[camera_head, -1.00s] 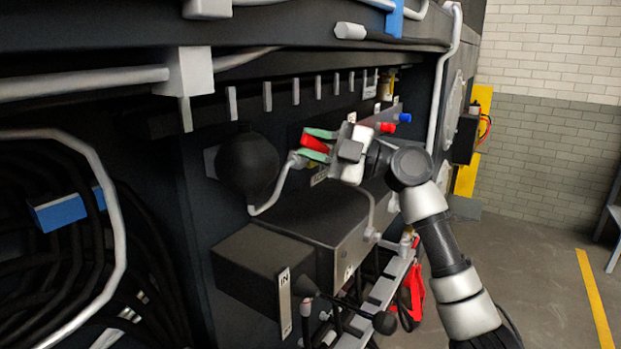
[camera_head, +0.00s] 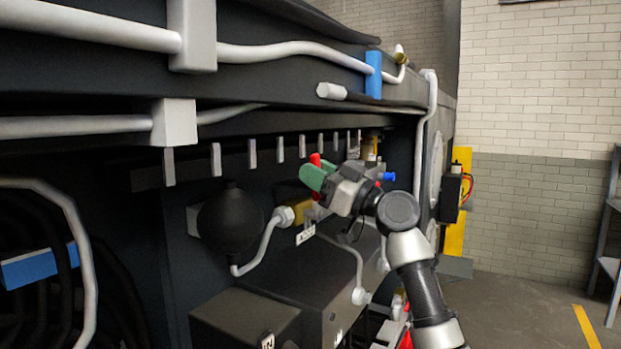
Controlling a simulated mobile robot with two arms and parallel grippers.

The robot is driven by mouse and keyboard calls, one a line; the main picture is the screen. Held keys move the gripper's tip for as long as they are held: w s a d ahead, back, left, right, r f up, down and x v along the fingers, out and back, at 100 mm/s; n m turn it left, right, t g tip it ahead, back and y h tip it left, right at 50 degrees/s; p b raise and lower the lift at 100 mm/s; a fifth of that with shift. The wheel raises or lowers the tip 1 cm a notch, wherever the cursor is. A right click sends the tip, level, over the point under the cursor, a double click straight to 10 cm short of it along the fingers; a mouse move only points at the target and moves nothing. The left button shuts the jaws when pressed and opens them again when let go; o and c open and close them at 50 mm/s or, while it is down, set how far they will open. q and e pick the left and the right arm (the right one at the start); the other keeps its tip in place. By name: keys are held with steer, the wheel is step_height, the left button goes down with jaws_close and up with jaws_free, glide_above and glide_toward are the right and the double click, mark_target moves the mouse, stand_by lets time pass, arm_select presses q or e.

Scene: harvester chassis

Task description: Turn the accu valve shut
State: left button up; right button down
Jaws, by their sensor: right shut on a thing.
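The accu valve has a brass body (camera_head: 299,208) beside the black round accumulator (camera_head: 231,221), with a grey pipe joining at its fitting. Its red handle (camera_head: 316,160) shows as a small tip pointing up above the green finger pads. My right gripper (camera_head: 309,175) is shut on this handle, its arm coming in from the lower right. The gripper body and pads hide most of the handle. A small white label hangs just below the valve body. My left gripper is not in view.
A blue knob (camera_head: 389,176) and a small red one sit close to the right of my gripper. A dark box (camera_head: 318,268) lies below, and a row of grey tabs (camera_head: 280,149) hangs above. Open floor (camera_head: 530,310) lies to the right.

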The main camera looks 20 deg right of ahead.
steer(key=shift+w+d+m+t+h, duration=0.15)
steer(key=shift+w+d+m+t, duration=0.1)
steer(key=shift+m, duration=0.4)
steer(key=shift+w+d+m+t+h, duration=0.15)
steer(key=shift+w+d+m+t, duration=0.1)
steer(key=shift+m, duration=0.4)
steer(key=c, duration=0.9)
jaws_free()
steer(key=shift+c, duration=0.2)
steer(key=b+v, duration=0.3)
steer(key=v, duration=0.7)
steer(key=shift+s+d, duration=0.25)
steer(key=shift+s, duration=0.1)
